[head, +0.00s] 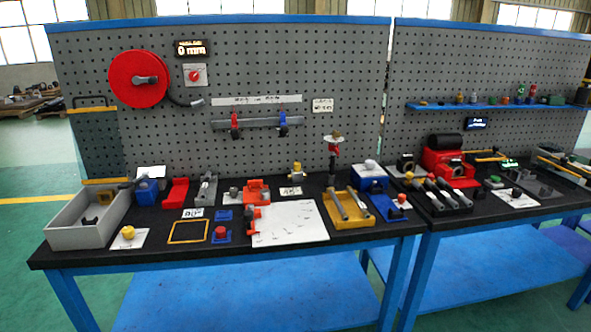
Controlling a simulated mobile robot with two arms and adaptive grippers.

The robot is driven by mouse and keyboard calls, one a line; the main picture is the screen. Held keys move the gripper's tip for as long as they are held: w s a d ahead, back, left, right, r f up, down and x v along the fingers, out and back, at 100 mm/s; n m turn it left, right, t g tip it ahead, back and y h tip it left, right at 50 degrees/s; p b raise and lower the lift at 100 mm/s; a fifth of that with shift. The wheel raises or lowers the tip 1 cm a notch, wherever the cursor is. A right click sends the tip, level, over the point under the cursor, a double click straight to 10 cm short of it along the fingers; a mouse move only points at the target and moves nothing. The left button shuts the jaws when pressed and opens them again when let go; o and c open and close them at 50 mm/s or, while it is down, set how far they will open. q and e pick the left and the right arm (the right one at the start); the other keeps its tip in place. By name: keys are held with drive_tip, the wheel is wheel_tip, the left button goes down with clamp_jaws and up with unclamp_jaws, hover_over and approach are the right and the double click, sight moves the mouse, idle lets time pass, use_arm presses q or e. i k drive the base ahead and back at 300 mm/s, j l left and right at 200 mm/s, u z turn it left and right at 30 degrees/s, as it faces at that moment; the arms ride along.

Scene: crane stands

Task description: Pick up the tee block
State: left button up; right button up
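No piece in the head view can be told for certain as the tee block, as the parts are small. A small dark piece (89,223) lies in the grey open bin (75,239) at the left end of the near bench (150,258). A red block (176,192) and a blue block (147,192) stand behind and right of the bin. Neither of my grippers shows in this view.
A white plate (290,225) with red clamps, a yellow tray (348,209) and a yellow frame (188,232) lie on the bench. A red reel (138,78) hangs on the pegboard (330,60). A second bench (480,215) adjoins on the right.

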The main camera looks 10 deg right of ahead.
sight(296, 176)
drive_tip(key=i+l, duration=0.3)
drive_tip(key=l, duration=0.2)
drive_tip(key=i+l, duration=0.3)
drive_tip(key=l, duration=0.2)
drive_tip(key=i+l, duration=0.35)
drive_tip(key=l, duration=0.15)
drive_tip(key=k+z, duration=0.05)
